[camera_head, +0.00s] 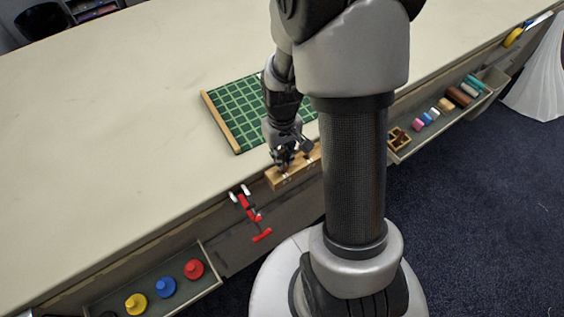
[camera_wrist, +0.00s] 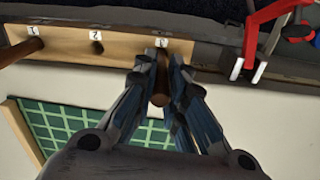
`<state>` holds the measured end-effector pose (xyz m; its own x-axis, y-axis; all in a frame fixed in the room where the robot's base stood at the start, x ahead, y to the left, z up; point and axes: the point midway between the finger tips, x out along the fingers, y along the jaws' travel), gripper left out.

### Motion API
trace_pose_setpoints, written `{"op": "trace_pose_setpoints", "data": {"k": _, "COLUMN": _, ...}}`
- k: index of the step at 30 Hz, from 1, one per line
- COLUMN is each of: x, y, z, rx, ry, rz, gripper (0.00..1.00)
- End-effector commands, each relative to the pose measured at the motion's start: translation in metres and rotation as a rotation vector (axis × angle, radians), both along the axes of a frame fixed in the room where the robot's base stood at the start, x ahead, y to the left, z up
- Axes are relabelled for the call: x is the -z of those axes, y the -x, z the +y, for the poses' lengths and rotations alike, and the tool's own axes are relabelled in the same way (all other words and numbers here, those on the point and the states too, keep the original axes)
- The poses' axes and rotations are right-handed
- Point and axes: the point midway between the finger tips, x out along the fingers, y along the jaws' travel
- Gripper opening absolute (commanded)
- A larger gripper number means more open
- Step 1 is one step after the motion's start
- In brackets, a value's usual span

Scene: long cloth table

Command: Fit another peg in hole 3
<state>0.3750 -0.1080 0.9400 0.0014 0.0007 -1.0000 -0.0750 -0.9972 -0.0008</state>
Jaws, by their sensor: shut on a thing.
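A wooden hole board (camera_wrist: 125,46) lies along the table edge, with labels 1, 2 and a partly covered third at its right end. A brown peg (camera_wrist: 16,51) stands in hole 1, and hole 2 (camera_wrist: 98,47) is empty. My gripper (camera_wrist: 163,68) is shut on another brown peg (camera_wrist: 161,92) by the third label. The fingers hide hole 3, so I cannot tell whether the peg's end is in it. In the head view my gripper (camera_head: 284,160) is over the board (camera_head: 276,182), partly hidden by my arm.
A green grid mat (camera_head: 228,112) lies behind the board. A red clamp (camera_head: 250,213) hangs on the table edge, close to the board's end. Trays along the front hold colored knobs (camera_head: 165,286) and small blocks (camera_head: 446,104). The tabletop at left is clear.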

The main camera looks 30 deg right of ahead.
Motion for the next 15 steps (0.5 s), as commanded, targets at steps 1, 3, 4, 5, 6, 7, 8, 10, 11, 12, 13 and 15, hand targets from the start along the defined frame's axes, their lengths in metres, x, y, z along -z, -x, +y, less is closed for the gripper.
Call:
{"op": "trace_pose_setpoints", "data": {"k": 1, "x": 0.013, "y": 0.001, "z": 0.000, "rx": 0.000, "ry": -0.001, "rz": 0.004, "gripper": 0.00}}
{"op": "trace_pose_setpoints", "data": {"k": 3, "x": 0.024, "y": 0.001, "z": 0.000, "rx": 0.000, "ry": -0.001, "rz": 0.004, "gripper": 0.00}}
{"op": "trace_pose_setpoints", "data": {"k": 4, "x": 0.027, "y": 0.001, "z": 0.000, "rx": 0.000, "ry": -0.001, "rz": 0.003, "gripper": 0.00}}
{"op": "trace_pose_setpoints", "data": {"k": 5, "x": 0.029, "y": 0.001, "z": 0.000, "rx": 0.000, "ry": -0.001, "rz": 0.003, "gripper": 0.00}}
{"op": "trace_pose_setpoints", "data": {"k": 6, "x": 0.030, "y": 0.001, "z": 0.000, "rx": 0.000, "ry": -0.001, "rz": 0.002, "gripper": 0.00}}
{"op": "trace_pose_setpoints", "data": {"k": 7, "x": 0.030, "y": 0.000, "z": 0.000, "rx": 0.000, "ry": 0.000, "rz": 0.002, "gripper": 0.00}}
{"op": "trace_pose_setpoints", "data": {"k": 8, "x": 0.029, "y": 0.000, "z": 0.000, "rx": 0.000, "ry": 0.000, "rz": 0.001, "gripper": 0.00}}
{"op": "trace_pose_setpoints", "data": {"k": 10, "x": 0.028, "y": 0.000, "z": 0.000, "rx": 0.000, "ry": 0.000, "rz": 0.001, "gripper": 0.00}}
{"op": "trace_pose_setpoints", "data": {"k": 11, "x": 0.028, "y": 0.000, "z": 0.000, "rx": 0.000, "ry": 0.000, "rz": 0.001, "gripper": 0.00}}
{"op": "trace_pose_setpoints", "data": {"k": 12, "x": 0.028, "y": 0.000, "z": 0.000, "rx": 0.000, "ry": 0.000, "rz": 0.001, "gripper": 0.00}}
{"op": "trace_pose_setpoints", "data": {"k": 13, "x": 0.029, "y": 0.000, "z": 0.000, "rx": 0.000, "ry": 0.000, "rz": 0.001, "gripper": 0.00}}
{"op": "trace_pose_setpoints", "data": {"k": 15, "x": 0.031, "y": 0.000, "z": 0.000, "rx": 0.000, "ry": 0.000, "rz": 0.001, "gripper": 0.00}}
